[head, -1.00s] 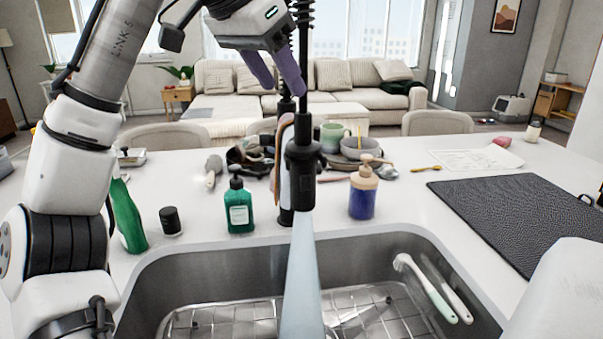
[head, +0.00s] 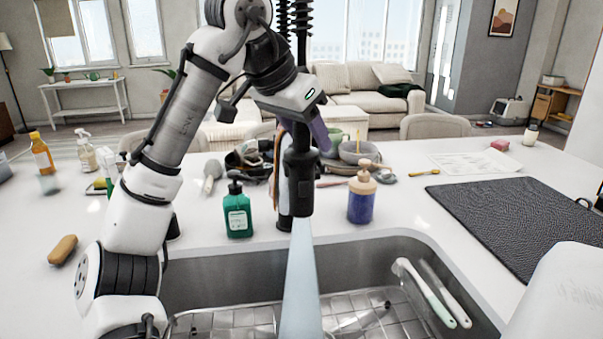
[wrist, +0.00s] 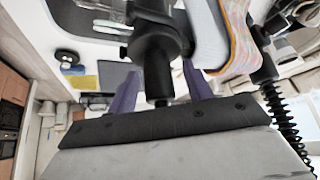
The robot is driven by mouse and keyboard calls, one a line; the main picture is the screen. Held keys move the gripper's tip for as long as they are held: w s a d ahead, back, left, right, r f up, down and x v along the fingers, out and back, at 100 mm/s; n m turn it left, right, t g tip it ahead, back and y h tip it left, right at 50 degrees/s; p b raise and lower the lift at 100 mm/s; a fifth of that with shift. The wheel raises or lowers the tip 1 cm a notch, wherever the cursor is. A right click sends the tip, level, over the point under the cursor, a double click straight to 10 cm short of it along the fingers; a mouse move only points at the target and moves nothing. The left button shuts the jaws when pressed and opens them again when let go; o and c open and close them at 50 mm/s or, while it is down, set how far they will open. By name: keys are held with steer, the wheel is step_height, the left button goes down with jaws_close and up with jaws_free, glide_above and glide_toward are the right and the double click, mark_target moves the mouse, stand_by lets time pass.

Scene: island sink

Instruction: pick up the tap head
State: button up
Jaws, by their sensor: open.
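The black tap head (head: 300,182) hangs upright above the sink, with a pale blue stream of water (head: 301,285) running from it. My gripper (head: 305,145) is at the upper part of the tap head, its purple fingers partly hidden behind it in the head view. In the wrist view the tap head (wrist: 157,60) sits between the two purple fingers (wrist: 160,92), which are open with a gap on each side. Whether a finger touches it I cannot tell.
The sink (head: 205,275) holds a wire rack and two brushes (head: 437,292). A green bottle (head: 237,210) and a blue soap dispenser (head: 362,195) stand behind the sink. A dark mat (head: 520,220) lies at right. Clutter (head: 250,160) lies behind the tap.

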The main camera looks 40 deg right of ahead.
steer(key=shift+c, duration=0.4)
jaws_close()
